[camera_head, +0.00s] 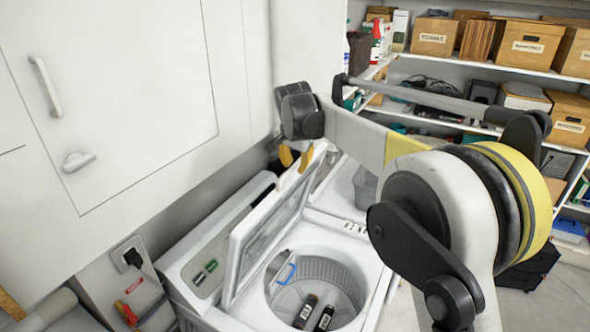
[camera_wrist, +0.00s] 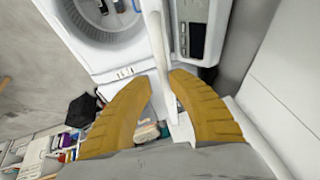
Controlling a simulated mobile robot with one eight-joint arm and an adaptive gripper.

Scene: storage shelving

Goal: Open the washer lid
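The washer (camera_head: 345,260) is a white top-loader, and its tub shows from above. Its lid (camera_head: 240,262) is raised and leans steeply back toward the control panel. My gripper (camera_head: 295,160), with two yellow fingers, is at the upper end of the lid. In the wrist view, the lid (camera_wrist: 161,50) is seen edge-on, running between the fingertips of my gripper (camera_wrist: 161,82). The fingers are apart, one on each side of the lid. A small gap shows at the left finger; whether the right finger touches the lid is not clear.
Two dark bottles (camera_head: 314,312) and a blue-handled item (camera_head: 286,273) are in the tub. A white wall cabinet (camera_head: 110,90) stands close on the left. A shelf of boxes (camera_head: 527,45) is at the back right. The floor (camera_head: 570,285) at right is partly clear.

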